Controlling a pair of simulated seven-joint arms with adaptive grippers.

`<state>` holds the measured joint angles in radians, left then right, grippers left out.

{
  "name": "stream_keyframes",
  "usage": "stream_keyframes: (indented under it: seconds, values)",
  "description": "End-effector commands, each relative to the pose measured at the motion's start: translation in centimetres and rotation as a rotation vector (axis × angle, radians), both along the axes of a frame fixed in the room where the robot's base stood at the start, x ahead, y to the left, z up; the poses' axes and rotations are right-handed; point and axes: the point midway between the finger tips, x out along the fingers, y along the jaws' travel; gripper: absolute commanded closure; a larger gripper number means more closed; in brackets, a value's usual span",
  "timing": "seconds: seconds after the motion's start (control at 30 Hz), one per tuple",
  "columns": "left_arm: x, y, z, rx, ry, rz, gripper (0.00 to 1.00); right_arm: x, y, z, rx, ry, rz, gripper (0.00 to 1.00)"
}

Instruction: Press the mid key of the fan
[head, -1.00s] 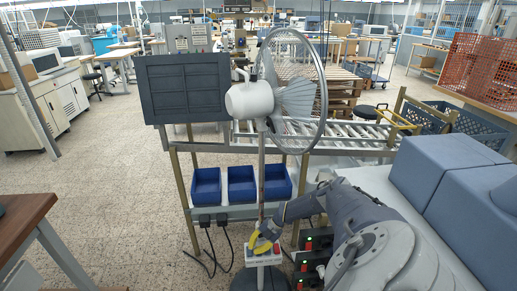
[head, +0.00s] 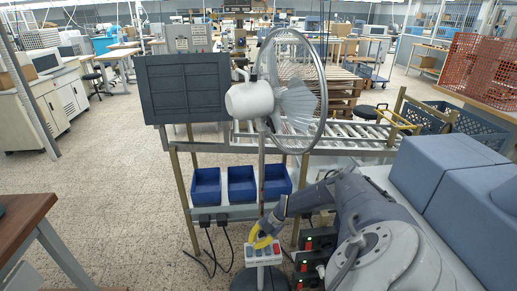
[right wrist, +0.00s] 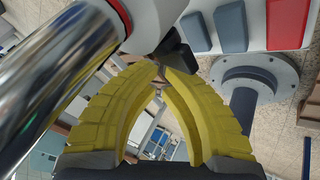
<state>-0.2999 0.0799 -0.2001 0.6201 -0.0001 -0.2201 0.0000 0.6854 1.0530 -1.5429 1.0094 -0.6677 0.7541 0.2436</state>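The fan has a white motor head (head: 250,99) and a round wire guard on an upright pole. Its white key box (head: 264,260) sits low on the pole. The right wrist view shows part of the box close up, with grey keys (right wrist: 230,26) and a red key (right wrist: 286,22) at the end of the row. My right gripper (head: 255,241) has yellow fingers brought together at the tips, with nothing visible between them. It is at the upper left of the box; I cannot tell whether it touches a key. My left gripper is not in view.
Blue bins (head: 242,184) stand on a shelf behind the pole, below a roller conveyor (head: 350,135). A dark panel (head: 188,87) stands left of the fan. Blue-grey blocks (head: 440,172) are at the right. Open floor (head: 120,200) lies at the left.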

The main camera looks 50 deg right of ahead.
Motion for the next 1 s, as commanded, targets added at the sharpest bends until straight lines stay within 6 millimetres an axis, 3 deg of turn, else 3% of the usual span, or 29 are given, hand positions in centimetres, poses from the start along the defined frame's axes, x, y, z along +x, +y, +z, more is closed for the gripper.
stream_keyframes:
  seconds: [0.33, 1.0]
  values:
    - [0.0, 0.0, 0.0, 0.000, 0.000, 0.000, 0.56, 0.0, 0.0, 2.4, 0.000, 0.000, 0.000, 1.00]
    - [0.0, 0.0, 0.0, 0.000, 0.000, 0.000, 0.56, 0.0, 0.0, 2.6, 0.000, 0.001, -0.001, 1.00]
